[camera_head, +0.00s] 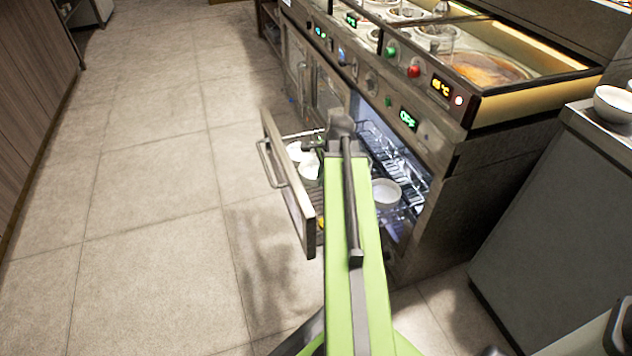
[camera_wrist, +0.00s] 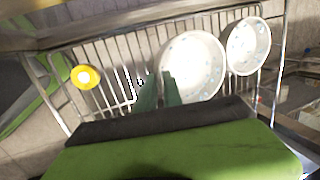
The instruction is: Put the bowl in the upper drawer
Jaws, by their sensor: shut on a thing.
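In the wrist view my gripper (camera_wrist: 160,92) is shut on the left rim of a large white speckled bowl (camera_wrist: 195,62). A second white bowl (camera_wrist: 248,46) is just to its right. Both show over a wire rack. In the head view a drawer (camera_head: 292,190) is pulled out of the counter. White bowls show left of my arm (camera_head: 309,170) and one shows right of it (camera_head: 387,194). My arm hides the gripper tips there. I cannot tell which of these bowls is the held one, or whether it is clear of the rack.
A small yellow round thing (camera_wrist: 86,77) is at the rack's left end. The heated counter (camera_head: 455,140) stands behind the drawer. A grey cabinet (camera_head: 560,210) with a white bowl (camera_head: 613,103) on top stands at right. The floor (camera_head: 150,210) at left is clear.

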